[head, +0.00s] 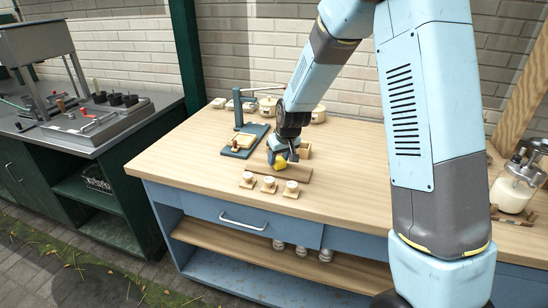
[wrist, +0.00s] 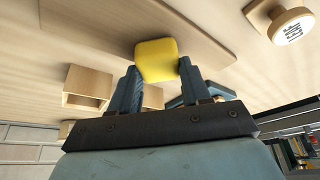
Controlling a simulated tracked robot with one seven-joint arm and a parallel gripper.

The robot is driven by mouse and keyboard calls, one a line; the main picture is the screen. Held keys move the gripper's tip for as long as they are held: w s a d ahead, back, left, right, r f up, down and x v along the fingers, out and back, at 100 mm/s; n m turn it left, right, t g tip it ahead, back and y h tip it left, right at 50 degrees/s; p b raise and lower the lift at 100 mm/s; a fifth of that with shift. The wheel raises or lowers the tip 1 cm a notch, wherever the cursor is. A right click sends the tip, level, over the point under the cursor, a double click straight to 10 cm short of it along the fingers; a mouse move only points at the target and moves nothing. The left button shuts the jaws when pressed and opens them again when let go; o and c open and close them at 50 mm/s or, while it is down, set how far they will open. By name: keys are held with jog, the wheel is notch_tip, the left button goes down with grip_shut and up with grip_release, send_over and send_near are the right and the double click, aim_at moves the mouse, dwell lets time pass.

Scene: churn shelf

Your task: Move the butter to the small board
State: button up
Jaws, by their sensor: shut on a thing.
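The butter (wrist: 157,58) is a yellow block with rounded edges. My gripper (wrist: 158,70) is shut on it, one blue-grey finger on each side. In the head view the butter (head: 282,162) shows at the tip of my gripper, at the back edge of a thin brown wooden board (head: 300,176), likely the small board. The board (wrist: 90,18) also shows behind the butter in the wrist view, with a rounded end at right. The butter is over or very near it; I cannot tell whether they touch.
Several small wooden pieces with white tops (head: 269,184) stand before the board. The counter's left front (head: 190,160) is clear.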

jog(key=shift+f, duration=0.1)
jog(key=o, duration=1.1)
jog(key=shift+o, duration=0.2)
